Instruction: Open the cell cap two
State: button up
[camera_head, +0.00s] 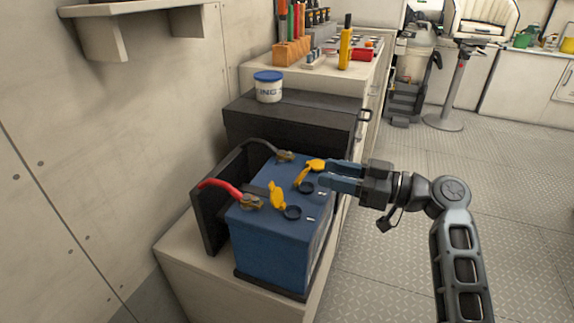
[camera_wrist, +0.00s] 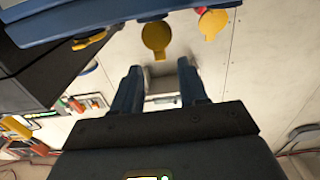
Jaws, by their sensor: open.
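The blue battery (camera_head: 268,248) sits in a black tray on the pale bench; its edge crosses the top of the wrist view (camera_wrist: 80,18). A yellow cell cap (camera_head: 277,195) stands raised beside a round black filler opening (camera_head: 292,212) at the near end. Farther back, another yellow cap (camera_head: 309,170) stands tilted up beside a second black opening (camera_head: 305,187). In the wrist view, yellow caps (camera_wrist: 156,37) show along the battery edge. I cannot tell which is cap two. My gripper (camera_head: 322,173) is open with nothing between its fingers, close to the right of the farther cap.
A red cable (camera_head: 219,186) and a black cable (camera_head: 262,147) run to the battery terminals. A dark box (camera_head: 290,120) with a white, blue-lidded tub (camera_head: 268,87) stands behind. A wall bounds the left; open floor (camera_head: 400,250) lies to the right.

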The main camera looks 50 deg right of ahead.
aim_at(303, 174)
jog(key=x, duration=0.7)
jog(key=shift+w+a, duration=0.15)
jog(key=shift+w, duration=0.15)
